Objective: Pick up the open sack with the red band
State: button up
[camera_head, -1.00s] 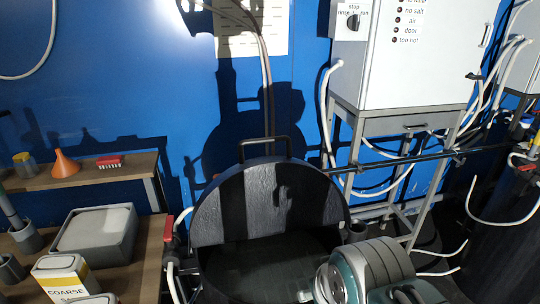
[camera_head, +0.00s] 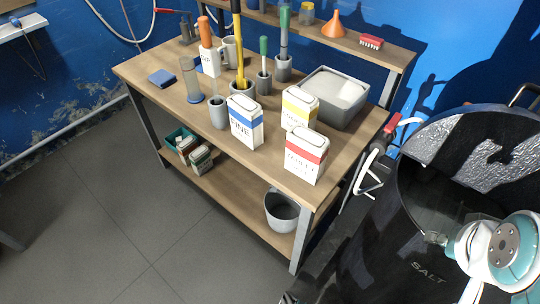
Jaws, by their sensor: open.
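A white box-shaped sack with a red band (camera_head: 306,155) stands upright on the wooden workbench (camera_head: 195,120), near its front right corner. Its top has a dark outline; I cannot tell whether it is open. A sack with a yellow band (camera_head: 299,107) stands just behind it, and one with a blue band (camera_head: 245,122) stands to its left. My white and teal arm shows at the lower right, over the dark salt bin and apart from the sacks. My gripper cannot be made out.
The black salt bin (camera_head: 392,250) with its raised lid stands right of the bench. A grey tub (camera_head: 334,98) sits behind the sacks; holders with tools (camera_head: 242,88) stand to the left. A bucket (camera_head: 283,212) is on the lower shelf. Floor in front is clear.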

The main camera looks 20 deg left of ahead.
aim_at(306, 150)
jog(key=j+u, duration=0.2)
jog(key=u, duration=0.35)
jog(key=k+l+u, duration=0.1)
jog(key=u, duration=0.35)
jog(key=i+j+z, duration=0.1)
jog(key=z, duration=0.55)
jog(key=l+z, duration=0.1)
jog(key=z, duration=0.3)
jog(key=l+z, duration=0.15)
jog(key=z, duration=0.25)
jog(key=k+u, duration=0.1)
jog(key=u, duration=1)
